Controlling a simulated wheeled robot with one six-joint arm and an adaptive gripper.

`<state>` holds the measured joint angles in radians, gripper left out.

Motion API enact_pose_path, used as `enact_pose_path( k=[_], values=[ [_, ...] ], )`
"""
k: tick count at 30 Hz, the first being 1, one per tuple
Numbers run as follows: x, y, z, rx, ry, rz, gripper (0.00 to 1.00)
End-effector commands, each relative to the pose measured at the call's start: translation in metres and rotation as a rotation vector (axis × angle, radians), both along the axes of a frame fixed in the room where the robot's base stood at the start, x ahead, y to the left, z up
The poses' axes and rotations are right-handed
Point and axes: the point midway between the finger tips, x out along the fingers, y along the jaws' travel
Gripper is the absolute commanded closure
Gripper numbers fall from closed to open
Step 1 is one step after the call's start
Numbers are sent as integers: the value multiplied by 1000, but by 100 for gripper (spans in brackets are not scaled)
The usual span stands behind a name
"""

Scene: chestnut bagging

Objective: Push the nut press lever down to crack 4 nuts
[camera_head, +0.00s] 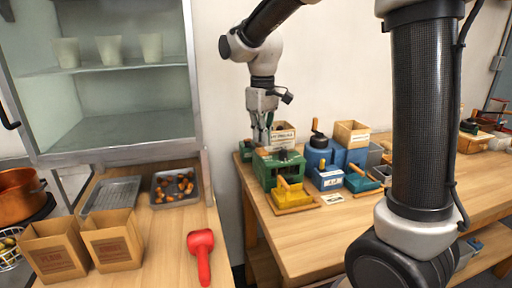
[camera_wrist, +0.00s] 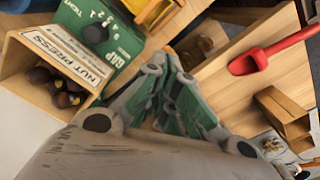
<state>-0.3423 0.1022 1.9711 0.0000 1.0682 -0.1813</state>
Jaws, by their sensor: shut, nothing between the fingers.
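The green nut press (camera_head: 268,172) stands at the near left corner of the right-hand wooden table. My gripper (camera_head: 267,143) points down just above it, with fingers together and empty. In the wrist view the closed fingers (camera_wrist: 172,75) are beside the green press body (camera_wrist: 118,40), marked GAP and TIGHT, with a dark knob. A wooden box (camera_wrist: 25,55) labelled NUT PRESS adjoins it, with several dark brown nuts (camera_wrist: 62,97) inside. I cannot make out the press lever clearly, nor whether my fingers touch anything.
A yellow device (camera_head: 291,196), blue containers (camera_head: 357,158) and a wooden box (camera_head: 351,132) crowd the table to the right. On the left counter are a tray of chestnuts (camera_head: 176,187), an empty tray (camera_head: 110,195), two paper bags (camera_head: 112,243) and a red scoop (camera_head: 202,256).

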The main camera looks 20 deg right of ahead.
Motion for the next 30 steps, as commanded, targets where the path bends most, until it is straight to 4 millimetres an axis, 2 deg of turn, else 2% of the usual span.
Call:
enact_pose_path(
  k=[14, 24, 30],
  values=[
    [0, 0, -1, 0, 0, 0, 100],
    [0, 0, -21, -1, 2, 0, 100],
    [0, 0, -22, 0, 0, 0, 100]
  ],
)
